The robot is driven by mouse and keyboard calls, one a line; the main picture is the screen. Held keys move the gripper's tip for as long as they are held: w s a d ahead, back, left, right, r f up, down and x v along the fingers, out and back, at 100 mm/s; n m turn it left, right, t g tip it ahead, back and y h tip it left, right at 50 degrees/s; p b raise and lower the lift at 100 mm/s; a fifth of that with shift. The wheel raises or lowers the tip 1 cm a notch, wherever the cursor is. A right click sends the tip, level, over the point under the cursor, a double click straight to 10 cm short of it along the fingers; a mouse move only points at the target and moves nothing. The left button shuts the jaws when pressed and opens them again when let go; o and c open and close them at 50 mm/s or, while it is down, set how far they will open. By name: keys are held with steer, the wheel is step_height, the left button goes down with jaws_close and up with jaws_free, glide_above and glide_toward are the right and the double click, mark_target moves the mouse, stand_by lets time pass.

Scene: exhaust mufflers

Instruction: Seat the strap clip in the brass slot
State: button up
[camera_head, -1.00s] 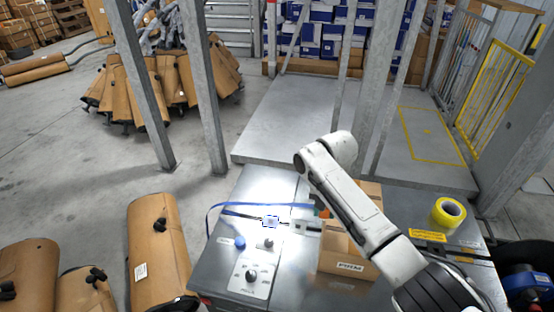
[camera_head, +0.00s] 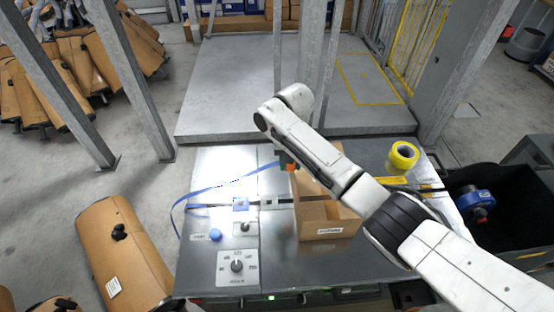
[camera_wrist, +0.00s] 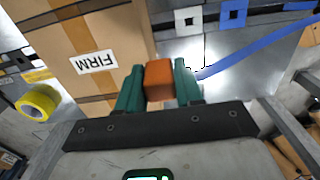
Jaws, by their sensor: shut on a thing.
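My gripper (camera_wrist: 158,82) has green fingers shut on an orange block, which I take to be the strap clip (camera_wrist: 158,80). In the head view the orange clip (camera_head: 291,168) shows small below my gripper, above the bench and behind the cardboard box. A blue strap (camera_head: 232,183) loops from the bench's left side up to the gripper; in the wrist view the strap (camera_wrist: 255,50) ends close beside the right finger. A row of small fittings lies along the bench, among them a blue-and-white one (camera_head: 240,204). I cannot make out which is the brass slot.
A yellow tape roll (camera_head: 404,155) lies to the right. A control panel (camera_head: 237,266) with a knob and a blue button (camera_head: 214,235) are at the left. A black bin (camera_head: 500,225) is at the right.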

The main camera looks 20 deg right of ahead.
steer(key=s+d+b, duration=0.2)
steer(key=s+d, duration=0.1)
steer(key=d, duration=0.8)
steer(key=s+d+b, duration=0.3)
steer(key=d, duration=0.8)
steer(key=s+d+f+b, duration=0.1)
steer(key=d+f+b, duration=0.1)
steer(key=f, duration=0.4)
steer(key=s+d+f+b, duration=0.1)
steer(key=d+f+b, duration=0.2)
steer(key=f, duration=0.3)
steer(key=shift+b, duration=0.65)
steer(key=shift+d, duration=0.1)
steer(key=shift+f, duration=0.1)
steer(key=shift+f+b, duration=1.35)
steer(key=shift+f, duration=0.95)
steer(key=shift+p, duration=0.65)
steer(key=shift+f+b, duration=0.35)
steer(key=shift+f, duration=0.1)
